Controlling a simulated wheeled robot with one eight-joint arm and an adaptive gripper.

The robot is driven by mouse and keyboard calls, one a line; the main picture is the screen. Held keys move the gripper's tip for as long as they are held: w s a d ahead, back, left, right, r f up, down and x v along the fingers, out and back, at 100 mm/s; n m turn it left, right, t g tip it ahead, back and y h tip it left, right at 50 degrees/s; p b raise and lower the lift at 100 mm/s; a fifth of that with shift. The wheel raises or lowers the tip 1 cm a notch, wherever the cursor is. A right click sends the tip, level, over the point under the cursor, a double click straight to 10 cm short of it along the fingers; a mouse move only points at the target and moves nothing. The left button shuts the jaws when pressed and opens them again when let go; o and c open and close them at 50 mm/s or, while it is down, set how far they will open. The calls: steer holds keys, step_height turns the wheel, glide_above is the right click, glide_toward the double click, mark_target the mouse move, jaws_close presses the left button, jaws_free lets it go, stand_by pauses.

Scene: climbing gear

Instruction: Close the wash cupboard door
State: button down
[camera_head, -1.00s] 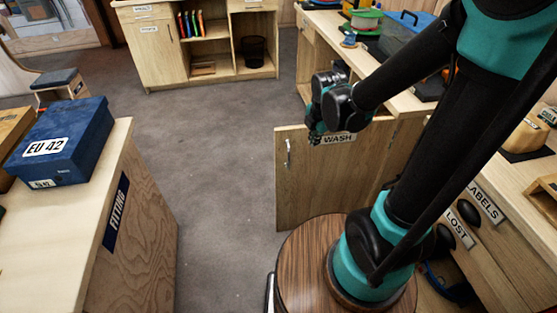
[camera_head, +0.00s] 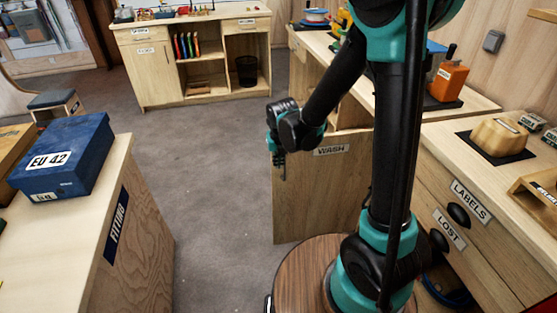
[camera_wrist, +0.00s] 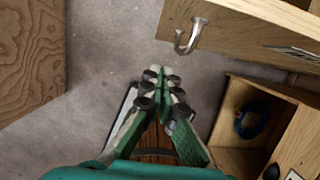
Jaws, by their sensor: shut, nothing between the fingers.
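The wash cupboard door (camera_head: 320,195) is a pale wooden panel with a WASH label at its top; it stands open, swung out from the bench. My gripper (camera_head: 281,174) is shut and empty, pointing down by the door's free left edge. It covers the door handle in the head view. In the wrist view the door (camera_wrist: 250,32) is at the upper right, with its metal hook-shaped handle (camera_wrist: 188,37). My gripper (camera_wrist: 163,78) shows below and left of the handle, with a visible gap in the picture. I cannot tell its exact height against the door.
A FITTING counter (camera_head: 105,220) with a blue EU 42 box (camera_head: 65,160) stands on the left. A drawer unit with a LABELS drawer (camera_head: 470,205) is on the right. An open compartment holds a blue coil (camera_wrist: 252,120). Grey floor (camera_head: 215,180) between the counters is clear.

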steer(key=w+a+f, duration=0.1)
steer(key=w+f, duration=0.4)
steer(key=f, duration=0.1)
steer(key=shift+w+a+f, duration=0.15)
steer(key=shift+w+f, duration=0.05)
steer(key=shift+w, duration=0.05)
stand_by(0.5)
